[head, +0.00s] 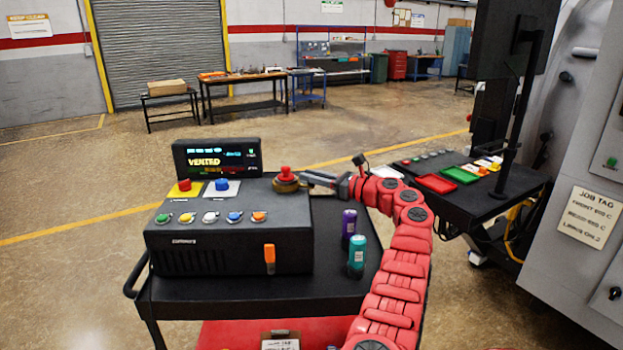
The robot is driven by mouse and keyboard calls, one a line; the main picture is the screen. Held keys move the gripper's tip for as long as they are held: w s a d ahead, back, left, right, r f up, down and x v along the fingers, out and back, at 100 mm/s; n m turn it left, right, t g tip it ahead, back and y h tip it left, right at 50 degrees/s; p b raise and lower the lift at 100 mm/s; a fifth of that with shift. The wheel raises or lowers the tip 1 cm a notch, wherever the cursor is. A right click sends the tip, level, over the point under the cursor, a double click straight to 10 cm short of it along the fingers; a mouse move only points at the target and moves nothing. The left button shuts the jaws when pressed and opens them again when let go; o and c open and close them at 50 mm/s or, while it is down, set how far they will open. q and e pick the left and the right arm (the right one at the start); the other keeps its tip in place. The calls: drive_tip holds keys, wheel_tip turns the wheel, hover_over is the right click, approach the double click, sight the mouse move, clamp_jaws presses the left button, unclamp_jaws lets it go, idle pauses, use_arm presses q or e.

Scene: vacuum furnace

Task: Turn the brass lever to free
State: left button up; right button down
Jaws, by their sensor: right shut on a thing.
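The black control box (230,255) stands on the cart. At its back right corner is a round brass piece (286,186) with a red knob (286,171) above it. My right gripper (306,180) reaches in from the right at the height of the brass piece and is shut on the brass lever there. The fingertips hide most of the lever, so its exact angle cannot be told. My left gripper is not in view.
The box also carries a red button (184,185), a blue button (222,184), several small coloured buttons and an orange switch (269,257). A display (217,158) behind reads VENTED. Purple (349,225) and teal (356,256) cylinders stand right of the box, near my right arm.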

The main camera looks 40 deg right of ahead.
drive_tip(key=c, duration=0.7)
unclamp_jaws()
drive_tip(key=shift+w, duration=0.15)
drive_tip(key=shift+c, duration=0.2)
drive_tip(key=shift+s+d+f, duration=0.15)
drive_tip(key=shift+s+d, duration=0.05)
drive_tip(key=shift+s, duration=0.3)
drive_tip(key=b+v, duration=0.4)
drive_tip(key=v, duration=1.2)
drive_tip(key=shift+s, duration=0.25)
